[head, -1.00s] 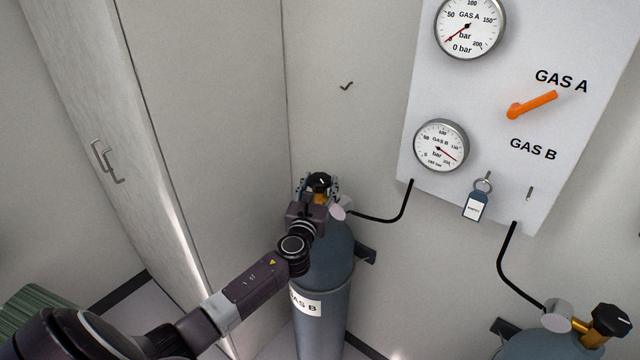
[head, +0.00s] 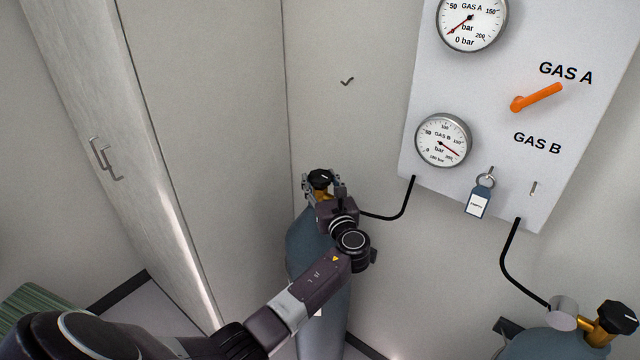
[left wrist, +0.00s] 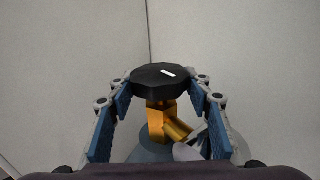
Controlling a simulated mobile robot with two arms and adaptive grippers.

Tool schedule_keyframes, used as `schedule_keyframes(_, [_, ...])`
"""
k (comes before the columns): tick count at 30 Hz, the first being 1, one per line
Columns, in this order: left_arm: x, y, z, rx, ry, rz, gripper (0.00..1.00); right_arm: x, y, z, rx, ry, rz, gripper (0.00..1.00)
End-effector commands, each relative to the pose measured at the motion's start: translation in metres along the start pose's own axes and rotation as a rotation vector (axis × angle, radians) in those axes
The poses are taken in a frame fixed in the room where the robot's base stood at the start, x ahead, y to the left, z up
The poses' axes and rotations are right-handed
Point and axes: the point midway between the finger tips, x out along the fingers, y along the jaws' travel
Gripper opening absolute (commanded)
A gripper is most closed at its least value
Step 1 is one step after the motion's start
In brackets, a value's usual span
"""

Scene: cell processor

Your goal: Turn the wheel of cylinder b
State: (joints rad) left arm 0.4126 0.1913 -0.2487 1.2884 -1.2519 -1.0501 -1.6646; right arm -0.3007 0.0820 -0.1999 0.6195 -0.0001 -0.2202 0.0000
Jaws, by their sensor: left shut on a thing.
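Cylinder b (head: 303,248) is a dark blue-grey gas bottle standing in the corner, partly hidden behind my left arm. Its wheel (head: 320,176) is a black knob on a brass valve; it also shows in the left wrist view (left wrist: 167,77) with a small white mark on top. My left gripper (head: 324,184) is shut on the wheel, with its blue-padded fingers on either side of it in the left wrist view (left wrist: 161,90). The cylinder's label is almost wholly hidden by my arm. My right gripper is not in view.
A wall panel holds the Gas A gauge (head: 471,20) at 0 bar, the Gas B gauge (head: 443,140) reading high, an orange lever (head: 538,97) and a tag (head: 478,201). Another cylinder (head: 545,343) stands at the lower right. A tall cabinet (head: 95,130) is on the left.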

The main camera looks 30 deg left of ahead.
Motion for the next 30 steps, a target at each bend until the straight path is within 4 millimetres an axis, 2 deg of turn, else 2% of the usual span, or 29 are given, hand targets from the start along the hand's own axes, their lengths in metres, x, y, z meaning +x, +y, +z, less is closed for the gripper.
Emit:
schedule_keyframes(18, [0.0001,0.0002,0.0005,0.000,-0.001,0.052,0.21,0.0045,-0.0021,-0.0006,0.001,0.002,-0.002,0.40])
schedule_keyframes(19, [0.0001,0.0002,0.0005,0.000,-0.001,0.052,0.49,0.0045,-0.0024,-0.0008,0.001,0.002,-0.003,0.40])
schedule_keyframes(21, [0.0001,0.0002,0.0005,0.000,-0.001,0.051,0.57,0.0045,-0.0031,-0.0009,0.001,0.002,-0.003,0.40])
schedule_keyframes(24, [0.0002,0.0002,0.0004,0.000,-0.001,0.051,0.64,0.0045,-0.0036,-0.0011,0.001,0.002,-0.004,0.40])
schedule_keyframes(30, [0.0002,0.0002,0.0002,0.000,0.000,0.051,0.64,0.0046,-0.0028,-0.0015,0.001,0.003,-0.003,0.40])
